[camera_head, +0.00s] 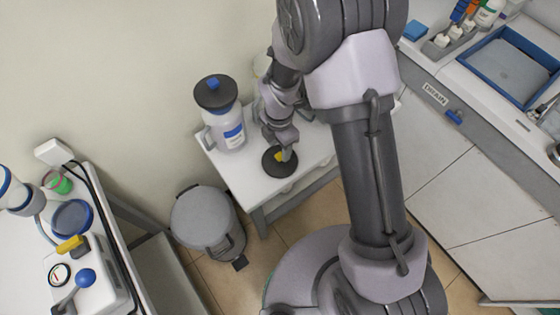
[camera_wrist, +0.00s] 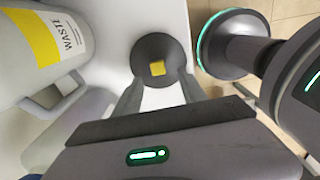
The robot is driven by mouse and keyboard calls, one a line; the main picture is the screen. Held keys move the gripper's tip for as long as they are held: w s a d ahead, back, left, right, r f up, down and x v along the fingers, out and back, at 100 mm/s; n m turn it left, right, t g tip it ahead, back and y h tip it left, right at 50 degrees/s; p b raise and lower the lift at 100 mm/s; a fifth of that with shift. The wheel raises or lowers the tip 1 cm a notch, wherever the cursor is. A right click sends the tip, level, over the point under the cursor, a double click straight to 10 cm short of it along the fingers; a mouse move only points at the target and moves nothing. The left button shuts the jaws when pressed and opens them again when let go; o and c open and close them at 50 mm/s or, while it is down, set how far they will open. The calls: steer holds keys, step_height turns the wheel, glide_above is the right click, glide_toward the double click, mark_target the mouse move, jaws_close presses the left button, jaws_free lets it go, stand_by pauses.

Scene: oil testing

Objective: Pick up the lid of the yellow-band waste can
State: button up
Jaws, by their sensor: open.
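The dark round lid with a yellow knob (camera_head: 270,168) lies on the small white table, below my gripper (camera_head: 286,151). In the wrist view the lid (camera_wrist: 152,45) is ahead of the fingers, with its yellow knob (camera_wrist: 157,68) between the fingertip lines. My gripper (camera_wrist: 159,84) is open and empty; I cannot tell its exact height above the lid. The yellow-band waste can (camera_wrist: 35,38) stands to the left in the wrist view, its label reading WASTE. In the head view my arm hides most of it.
A can with a blue label (camera_head: 229,130) and a blue-knobbed dark lid stands on the white table (camera_head: 236,176), left of my gripper. A grey pedal bin (camera_head: 203,217) is on the floor beside it. A bench with a blue tray (camera_head: 507,68) is at right.

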mark_target(280, 155)
steer(key=f+b, duration=0.2)
steer(key=f, duration=0.1)
steer(key=f+b, duration=0.1)
steer(key=f, duration=0.1)
steer(key=shift+w+f, duration=0.2)
steer(key=shift+w, duration=0.05)
steer(key=shift+r, duration=0.2)
steer(key=shift+c, duration=0.2)
jaws_close()
steer(key=shift+r, duration=0.1)
